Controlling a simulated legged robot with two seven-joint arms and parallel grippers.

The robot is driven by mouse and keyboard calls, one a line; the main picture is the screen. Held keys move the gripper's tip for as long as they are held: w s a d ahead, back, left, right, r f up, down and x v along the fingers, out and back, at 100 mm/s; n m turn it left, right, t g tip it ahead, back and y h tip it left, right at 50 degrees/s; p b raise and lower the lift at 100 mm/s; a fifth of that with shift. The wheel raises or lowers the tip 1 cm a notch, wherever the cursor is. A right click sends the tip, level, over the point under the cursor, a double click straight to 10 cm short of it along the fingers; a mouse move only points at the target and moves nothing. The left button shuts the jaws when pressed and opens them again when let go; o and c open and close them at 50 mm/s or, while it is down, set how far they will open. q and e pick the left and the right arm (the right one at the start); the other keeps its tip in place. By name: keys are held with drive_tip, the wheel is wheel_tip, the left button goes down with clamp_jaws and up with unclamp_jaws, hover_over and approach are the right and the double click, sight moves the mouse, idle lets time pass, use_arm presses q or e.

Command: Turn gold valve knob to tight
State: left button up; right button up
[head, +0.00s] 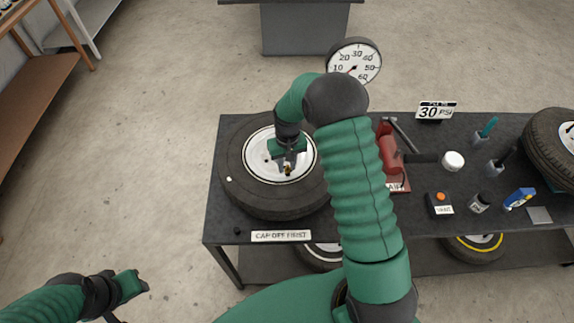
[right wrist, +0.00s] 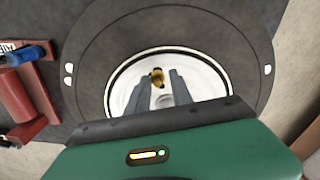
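A tire with a white wheel (head: 254,165) lies flat on the left part of the dark table. The small gold valve knob (head: 287,170) is on the white wheel face, and it also shows in the right wrist view (right wrist: 157,77). My right gripper (head: 287,163) points down over the wheel. In the right wrist view its two grey fingers (right wrist: 158,84) are apart, one on each side of the knob, with gaps visible. My left gripper (head: 135,291) is at the lower left, away from the table; its fingers are not clear.
A round gauge (head: 354,62) stands behind the table. A red air device (head: 389,155), a 30 PSI sign (head: 436,111), an orange-button box (head: 440,203) and a second tire (head: 550,148) are to the right. A "cap off first" label (head: 281,236) is at the front edge.

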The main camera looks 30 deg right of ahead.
drive_tip(key=shift+s+d+f, duration=0.4)
drive_tip(key=shift+d+f, duration=0.05)
drive_tip(key=shift+f, duration=0.15)
drive_tip(key=shift+c, duration=0.3)
drive_tip(key=shift+w+d+f, duration=0.15)
drive_tip(key=shift+w+d, duration=0.05)
drive_tip(key=shift+w, duration=0.05)
drive_tip(key=shift+c, duration=1.1)
drive_tip(key=shift+w+d+f, duration=0.1)
drive_tip(key=shift+w+f, duration=0.05)
drive_tip(key=shift+w, duration=0.15)
drive_tip(key=shift+c, duration=1.3)
drive_tip(key=shift+w, duration=0.15)
drive_tip(key=shift+c, duration=1.2)
drive_tip(key=shift+a, duration=0.35)
clamp_jaws()
drive_tip(key=shift+a+r, duration=0.25)
drive_tip(key=shift+r, duration=0.05)
drive_tip(key=shift+d, duration=0.3)
use_arm(q)
drive_tip(key=shift+w+d+f, duration=0.2)
drive_tip(key=shift+w+d, duration=0.45)
drive_tip(key=shift+w, duration=0.05)
